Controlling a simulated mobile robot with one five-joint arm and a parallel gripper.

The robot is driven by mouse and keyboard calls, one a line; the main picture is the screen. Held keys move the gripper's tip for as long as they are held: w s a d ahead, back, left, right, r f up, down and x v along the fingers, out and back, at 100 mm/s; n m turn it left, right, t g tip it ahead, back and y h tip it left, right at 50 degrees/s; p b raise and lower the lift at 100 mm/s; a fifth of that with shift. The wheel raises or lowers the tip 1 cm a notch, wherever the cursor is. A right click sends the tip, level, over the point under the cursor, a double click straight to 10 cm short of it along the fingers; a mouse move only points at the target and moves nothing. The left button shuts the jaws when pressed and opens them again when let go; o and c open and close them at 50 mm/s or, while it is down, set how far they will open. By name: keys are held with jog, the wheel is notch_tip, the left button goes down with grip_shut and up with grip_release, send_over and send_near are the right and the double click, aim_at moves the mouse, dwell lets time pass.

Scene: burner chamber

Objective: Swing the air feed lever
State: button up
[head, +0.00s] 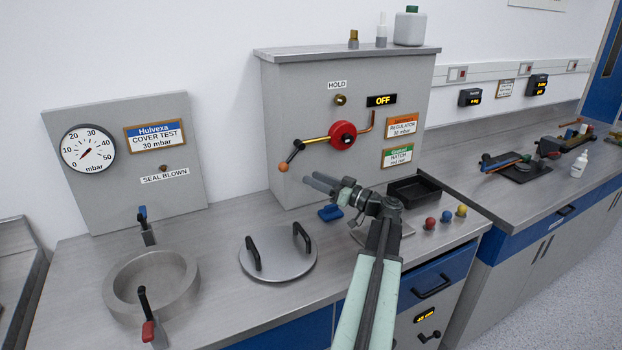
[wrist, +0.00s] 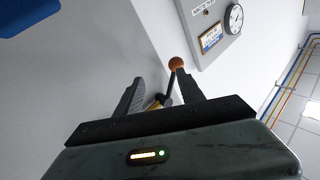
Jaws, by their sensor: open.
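The lever with an orange ball knob (head: 284,167) and a short dark rod sits at the left end of a yellow pipe on the grey wall panel (head: 290,100). I take it to be the air feed lever; no label on it is readable. The pipe runs to a red round regulator (head: 343,135). My gripper (head: 313,182) is open and empty, to the right of and a little below the knob in the head view. In the wrist view the orange knob (wrist: 176,63) shows just past the right fingertip, its dark rod seen between the open fingers (wrist: 160,76). Contact cannot be told.
A round lid (head: 277,262) with two black handles and a steel ring chamber (head: 150,283) with clamps stand on the bench left of my arm. A blue block (head: 330,213) lies below my gripper. A black tray (head: 413,190) and coloured balls are at right.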

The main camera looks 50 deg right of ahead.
jog(key=s, duration=0.1)
jog(key=s+f+b, duration=0.1)
jog(key=shift+s+a+f, duration=0.1)
jog(key=shift+s, duration=0.3)
jog(key=s+f+b, duration=0.1)
jog(key=s, duration=0.6)
jog(key=shift+s+d, duration=0.35)
jog(key=shift+d, duration=0.05)
